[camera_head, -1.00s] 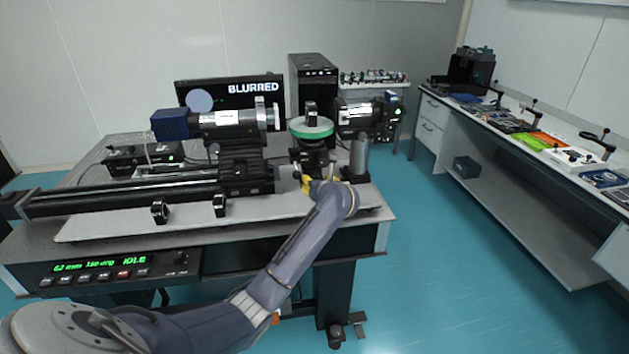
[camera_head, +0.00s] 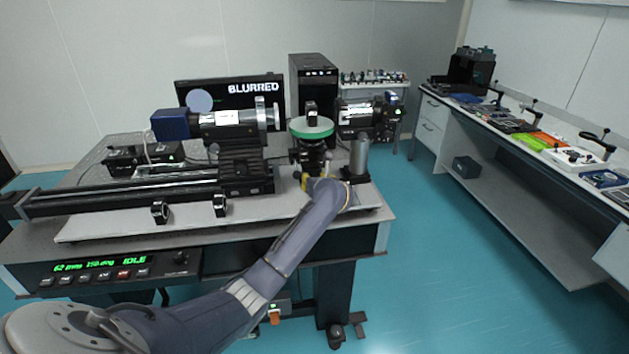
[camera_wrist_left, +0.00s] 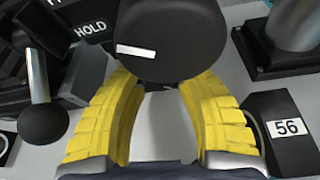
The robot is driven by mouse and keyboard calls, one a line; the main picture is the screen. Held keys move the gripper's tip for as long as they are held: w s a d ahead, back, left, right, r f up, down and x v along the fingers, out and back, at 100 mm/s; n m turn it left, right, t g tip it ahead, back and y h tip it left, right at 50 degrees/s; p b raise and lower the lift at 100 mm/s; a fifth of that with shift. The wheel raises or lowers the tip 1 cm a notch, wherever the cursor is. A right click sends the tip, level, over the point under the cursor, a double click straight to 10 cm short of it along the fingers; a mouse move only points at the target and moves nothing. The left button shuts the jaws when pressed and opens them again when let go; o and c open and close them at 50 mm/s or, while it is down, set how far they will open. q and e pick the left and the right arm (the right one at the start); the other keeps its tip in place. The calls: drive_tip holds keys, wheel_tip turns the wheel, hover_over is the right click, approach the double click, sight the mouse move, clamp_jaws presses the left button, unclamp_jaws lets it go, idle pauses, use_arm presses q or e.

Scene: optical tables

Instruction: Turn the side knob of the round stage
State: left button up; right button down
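The round stage has a green ring (camera_head: 311,128) on a dark body and stands near the right end of the table in the head view. My left gripper (camera_head: 305,182) is just below and in front of it, mostly hidden by my wrist. In the left wrist view a large black round knob (camera_wrist_left: 170,38) with a white mark fills the top middle. The yellow fingers of my left gripper (camera_wrist_left: 160,82) are spread apart with a gap between them. Their tips reach the knob's lower edge and are partly hidden there; contact cannot be told. My right gripper is out of view.
A metal post (camera_head: 359,157) on a dark base stands right of the stage. A block marked 56 (camera_wrist_left: 283,128) is close to the right finger. A black ball-ended lever (camera_wrist_left: 44,122) is at left. A monitor (camera_head: 250,92) reads BLURRED; the front panel (camera_head: 110,266) reads IDLE.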

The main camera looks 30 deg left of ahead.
use_arm(q)
clamp_jaws()
drive_tip(key=shift+f+m+y, duration=0.1)
drive_tip(key=shift+m+y, duration=0.2)
drive_tip(key=shift+m, duration=0.2)
drive_tip(key=shift+o, duration=2)
unclamp_jaws()
drive_tip(key=shift+s+d, duration=0.1)
drive_tip(key=v, duration=1.2)
drive_tip(key=shift+r, duration=0.25)
